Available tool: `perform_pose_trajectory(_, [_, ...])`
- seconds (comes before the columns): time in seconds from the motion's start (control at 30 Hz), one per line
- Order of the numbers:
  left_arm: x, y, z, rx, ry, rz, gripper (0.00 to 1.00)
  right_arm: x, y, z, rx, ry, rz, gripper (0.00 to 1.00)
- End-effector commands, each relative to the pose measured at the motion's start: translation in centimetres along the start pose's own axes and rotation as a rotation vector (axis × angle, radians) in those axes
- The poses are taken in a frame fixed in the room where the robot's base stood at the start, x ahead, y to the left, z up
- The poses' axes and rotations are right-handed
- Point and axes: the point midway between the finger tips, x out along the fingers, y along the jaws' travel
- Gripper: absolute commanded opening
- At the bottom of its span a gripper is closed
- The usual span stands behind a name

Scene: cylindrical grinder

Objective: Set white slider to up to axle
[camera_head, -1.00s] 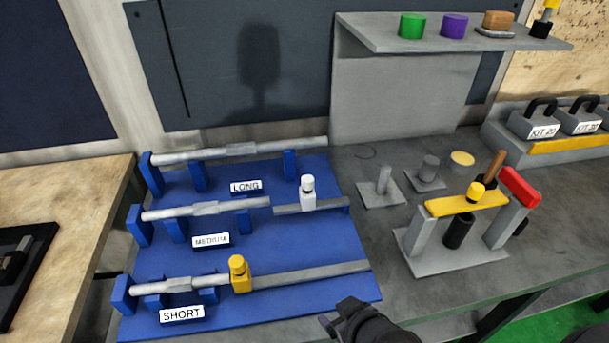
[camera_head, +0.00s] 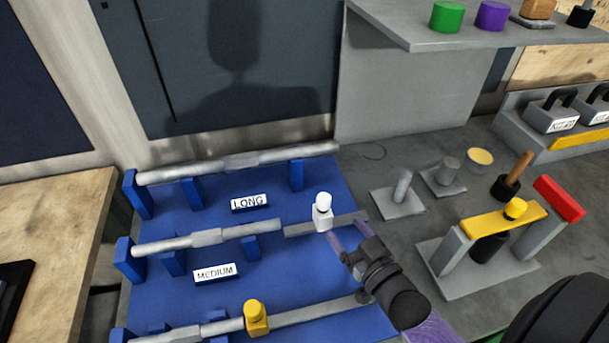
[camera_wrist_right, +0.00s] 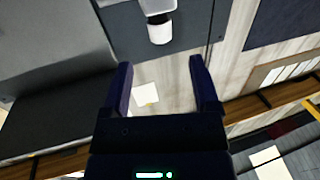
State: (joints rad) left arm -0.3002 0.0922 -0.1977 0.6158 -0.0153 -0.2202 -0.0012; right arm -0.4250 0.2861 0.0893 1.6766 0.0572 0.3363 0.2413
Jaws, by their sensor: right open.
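The white slider (camera_head: 322,213) stands upright on the grey rail (camera_head: 349,219) of the blue fixture's middle row, labelled MEDIUM. The medium axle (camera_head: 207,237) lies to its left on blue supports, and a short stretch of bare rail separates the slider from the axle's right end. My right gripper (camera_head: 347,232) is open and empty, just right of the slider and nearer to me, its fingers pointing toward it. I cannot tell whether it touches. In the right wrist view the open fingers (camera_wrist_right: 160,70) have nothing between them. My left gripper is not in view.
A yellow slider (camera_head: 256,317) sits on the front rail, near the right forearm. The long axle (camera_head: 240,161) lies at the back. A grey stand with a yellow bar (camera_head: 490,223) is right of my right arm. A shelf (camera_head: 400,30) overhangs the back.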

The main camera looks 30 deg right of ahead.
Motion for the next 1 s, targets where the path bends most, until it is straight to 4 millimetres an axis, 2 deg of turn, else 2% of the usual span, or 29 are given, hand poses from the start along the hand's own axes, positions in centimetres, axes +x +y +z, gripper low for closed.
perform_pose_trajectory(0.13, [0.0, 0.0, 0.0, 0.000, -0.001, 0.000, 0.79, 0.2, 0.1, 0.0, 0.000, 0.007, 0.000, 0.78])
perform_pose_trajectory(0.23, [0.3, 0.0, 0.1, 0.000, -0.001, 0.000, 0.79, 1.2, 0.0, 0.0, 0.001, 0.010, -0.001, 0.78])
perform_pose_trajectory(0.5, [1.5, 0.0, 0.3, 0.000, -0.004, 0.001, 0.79, 6.9, 0.1, 0.0, 0.000, 0.011, -0.001, 0.78])
perform_pose_trajectory(0.63, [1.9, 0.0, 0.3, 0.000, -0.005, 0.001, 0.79, 8.8, 0.0, 0.0, 0.000, 0.008, -0.002, 0.78])
perform_pose_trajectory(0.8, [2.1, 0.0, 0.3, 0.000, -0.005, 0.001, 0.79, 9.9, 0.1, -0.1, 0.000, 0.006, -0.001, 0.78])
perform_pose_trajectory(1.0, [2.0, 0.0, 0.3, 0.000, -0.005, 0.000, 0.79, 9.9, 0.0, -0.1, 0.000, 0.005, -0.001, 0.78])
